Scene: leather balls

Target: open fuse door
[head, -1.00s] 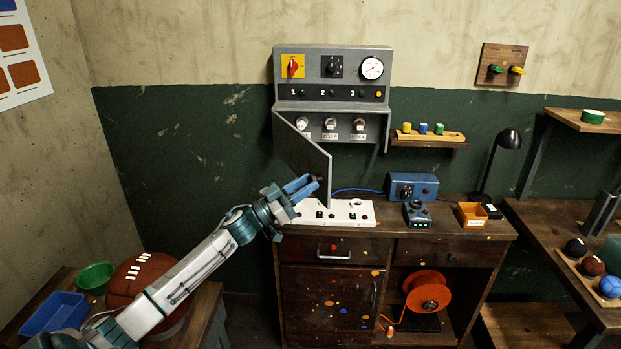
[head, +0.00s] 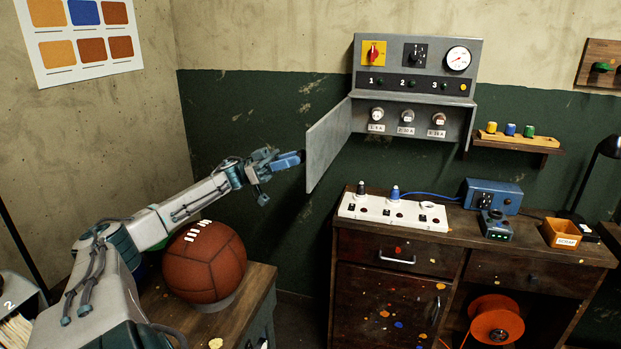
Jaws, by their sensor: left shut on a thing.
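The grey fuse door (head: 328,146) hangs from the left side of the wall fuse box (head: 412,70). It stands swung wide open, out to the left and towards me. The exact contact point is small and partly hidden by the fingers. My right gripper is not in view.
A brown leather ball (head: 204,262) sits below my left arm.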

